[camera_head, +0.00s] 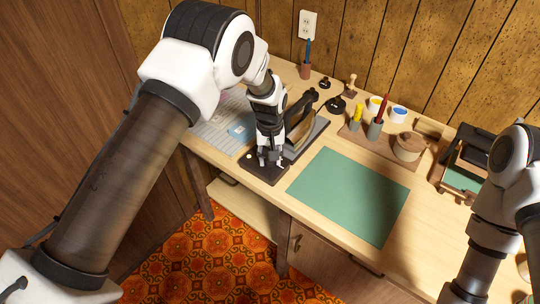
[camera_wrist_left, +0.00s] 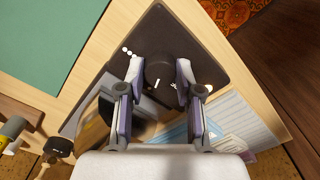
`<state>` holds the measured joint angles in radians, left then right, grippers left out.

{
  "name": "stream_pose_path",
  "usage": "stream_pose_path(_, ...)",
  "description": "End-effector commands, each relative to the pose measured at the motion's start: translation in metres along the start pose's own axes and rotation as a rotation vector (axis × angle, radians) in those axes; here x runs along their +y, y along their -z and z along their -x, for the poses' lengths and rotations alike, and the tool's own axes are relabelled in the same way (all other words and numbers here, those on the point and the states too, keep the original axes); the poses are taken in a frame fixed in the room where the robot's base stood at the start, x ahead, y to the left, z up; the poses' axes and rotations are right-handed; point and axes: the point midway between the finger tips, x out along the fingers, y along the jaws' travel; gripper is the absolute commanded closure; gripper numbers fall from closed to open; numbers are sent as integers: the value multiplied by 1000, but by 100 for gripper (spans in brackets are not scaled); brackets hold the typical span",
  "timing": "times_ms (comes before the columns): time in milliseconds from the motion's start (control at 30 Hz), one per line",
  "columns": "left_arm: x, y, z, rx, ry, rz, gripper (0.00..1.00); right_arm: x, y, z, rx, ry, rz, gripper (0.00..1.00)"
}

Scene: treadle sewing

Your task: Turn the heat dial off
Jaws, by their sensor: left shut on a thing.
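The heat dial (camera_wrist_left: 158,68) is a round black knob with a short white line on its side nearest my wrist. It sits on a dark control plate (camera_wrist_left: 185,30) with white dots to the left of the knob. My left gripper (camera_wrist_left: 158,72) has its fingertips on both sides of the dial and is shut on it. In the head view my left gripper (camera_head: 265,160) points down at the dark plate (camera_head: 262,174) at the table's front edge, hiding the dial. My right arm is at the right; its fingers are not visible.
An iron (camera_head: 302,112) with a dark handle stands just behind my left gripper. A green mat (camera_head: 350,195) lies to the right.

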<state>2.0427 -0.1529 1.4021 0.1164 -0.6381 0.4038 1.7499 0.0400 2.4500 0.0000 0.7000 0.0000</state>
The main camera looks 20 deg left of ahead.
Motion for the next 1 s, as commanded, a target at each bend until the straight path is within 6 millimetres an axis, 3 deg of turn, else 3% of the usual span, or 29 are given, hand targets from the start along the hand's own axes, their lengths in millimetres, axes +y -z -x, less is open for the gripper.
stream_pose_path(600, -1, -2, -2, -5, 4, 574, 100, 0, 0, 1, 0, 0, 0, 45)
stream_pose_path(1000, -1, -2, -2, -5, 5, 821, 100, 0, 0, 0, 0, 0, 0, 45)
